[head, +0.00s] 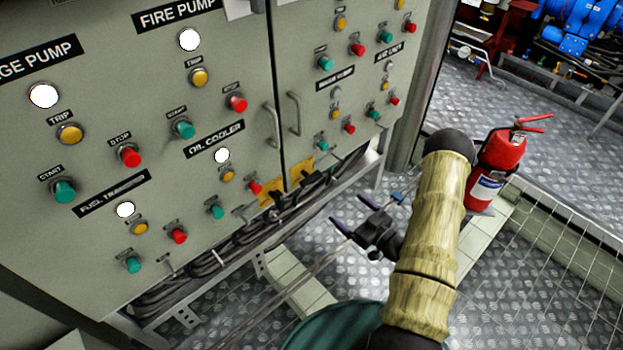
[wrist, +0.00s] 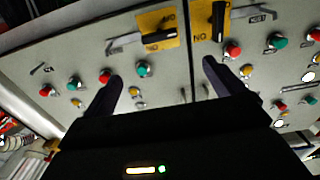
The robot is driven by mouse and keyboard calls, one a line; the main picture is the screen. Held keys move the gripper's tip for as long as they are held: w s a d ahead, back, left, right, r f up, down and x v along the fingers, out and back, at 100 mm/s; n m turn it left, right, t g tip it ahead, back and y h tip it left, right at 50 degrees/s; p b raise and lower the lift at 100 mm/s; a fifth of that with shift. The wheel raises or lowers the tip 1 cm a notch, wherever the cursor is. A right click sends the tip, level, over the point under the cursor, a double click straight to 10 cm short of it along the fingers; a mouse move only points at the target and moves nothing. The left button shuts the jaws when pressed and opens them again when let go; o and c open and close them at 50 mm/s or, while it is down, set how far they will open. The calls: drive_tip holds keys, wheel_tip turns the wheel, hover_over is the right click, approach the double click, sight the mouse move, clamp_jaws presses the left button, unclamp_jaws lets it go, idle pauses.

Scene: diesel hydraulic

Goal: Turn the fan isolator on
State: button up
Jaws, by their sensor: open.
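Two yellow plates with black rotary handles sit low on the grey cabinet. In the wrist view they are the left isolator plate (wrist: 152,22) and the right isolator plate (wrist: 201,28); their lettering looks inverted. The right plate's black handle (wrist: 218,22) stands upright in that view. No fan label is readable, so I cannot tell which one is the fan isolator. In the head view the yellow plates (head: 270,192) are partly hidden by black handles. My gripper (head: 350,211) is open and empty, in front of and apart from the cabinet's lower edge. Its fingers (wrist: 160,85) also show in the wrist view.
The cabinet (head: 245,60) carries several push buttons and lamps. Door handles (head: 294,113) project beside the seam. Cables and a metal rail (head: 200,265) run below. A red fire extinguisher (head: 497,165) stands right of my arm, near wire mesh (head: 570,240). Patterned floor (head: 520,310) lies around.

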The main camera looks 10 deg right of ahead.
sight(314, 180)
drive_tip(key=b+x, duration=0.2)
drive_tip(key=x, duration=1.5)
drive_tip(key=shift+w+b, duration=0.1)
drive_tip(key=shift+b, duration=0.2)
drive_tip(key=c, duration=1)
